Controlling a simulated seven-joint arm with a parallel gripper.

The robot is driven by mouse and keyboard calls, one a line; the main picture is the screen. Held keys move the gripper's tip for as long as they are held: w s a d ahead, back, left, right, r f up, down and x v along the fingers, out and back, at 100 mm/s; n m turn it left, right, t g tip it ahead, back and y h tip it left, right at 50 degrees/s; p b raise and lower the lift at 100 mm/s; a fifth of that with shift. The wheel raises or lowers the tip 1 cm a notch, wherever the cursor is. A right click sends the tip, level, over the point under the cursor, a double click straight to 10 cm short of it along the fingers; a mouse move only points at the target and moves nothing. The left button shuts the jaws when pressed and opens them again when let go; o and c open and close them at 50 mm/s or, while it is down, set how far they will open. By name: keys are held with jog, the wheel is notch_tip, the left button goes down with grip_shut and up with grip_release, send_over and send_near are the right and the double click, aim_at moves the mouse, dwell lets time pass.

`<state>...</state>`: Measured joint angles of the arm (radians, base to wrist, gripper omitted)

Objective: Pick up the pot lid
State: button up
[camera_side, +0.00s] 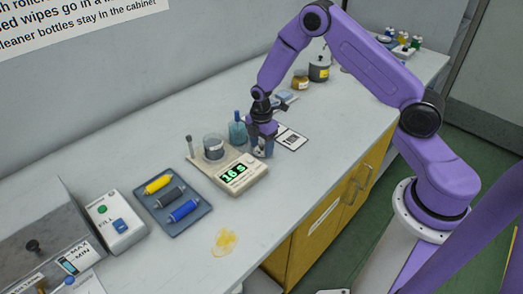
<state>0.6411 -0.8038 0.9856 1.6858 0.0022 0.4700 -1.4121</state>
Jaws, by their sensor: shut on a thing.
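My gripper (261,151) is at the right of the scale, pointing down close to the bench top. It is shut on a small pale thing between its fingertips, which looks like the pot lid (259,153). The fingers hide most of it, and I cannot tell whether it still touches the bench.
A blue bottle (237,130) stands just left of my gripper, and a printed card (291,138) lies to its right. A tray (172,222) holds yellow, grey and blue rollers. A yellow smear (224,241) marks the front bench. Jars (319,70) stand farther back.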

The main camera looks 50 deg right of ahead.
aim_at(261, 145)
jog(key=shift+r, duration=0.45)
notch_tip(261, 145, up, 2)
jog(key=shift+r, duration=0.1)
jog(key=s+r, duration=1)
jog(key=s, duration=0.4)
jog(key=w+a+r, duration=0.1)
jog(key=w+a, duration=0.5)
jog(key=w, duration=0.5)
jog(key=w+a+r, duration=0.1)
jog(key=w+a, duration=0.6)
jog(key=w, duration=0.5)
notch_tip(261, 145, down, 7)
jog(key=shift+d+r, duration=0.2)
jog(key=shift+f, duration=0.15)
dwell(0.9)
